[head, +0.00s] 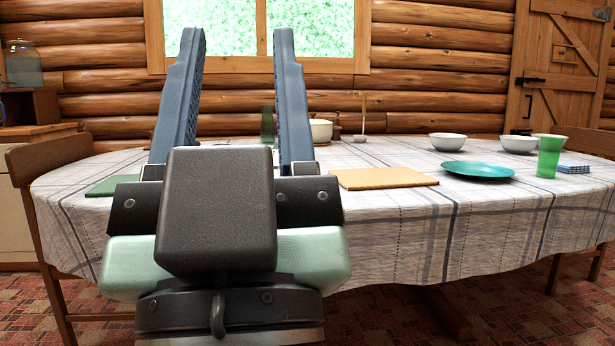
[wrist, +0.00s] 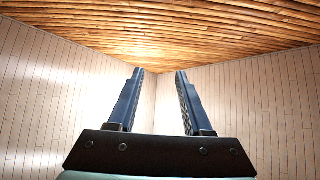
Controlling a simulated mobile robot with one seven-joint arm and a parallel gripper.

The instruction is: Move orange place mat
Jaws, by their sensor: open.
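The orange place mat (head: 384,178) lies flat near the front edge of the cloth-covered table (head: 420,235), just right of my gripper in the head view. My gripper (head: 238,40) is raised in front of the table, with its two fingers pointing up, apart and empty. It hides part of the table behind it. In the wrist view my gripper (wrist: 160,75) is also open, with only the wooden ceiling and pale plank walls beyond it. The mat is not in the wrist view.
A green mat (head: 112,185) lies at the table's left. A teal plate (head: 477,170), a green cup (head: 550,157), white bowls (head: 447,142) and a white pot (head: 320,130) stand on the table. A chair (head: 50,165) is at the left.

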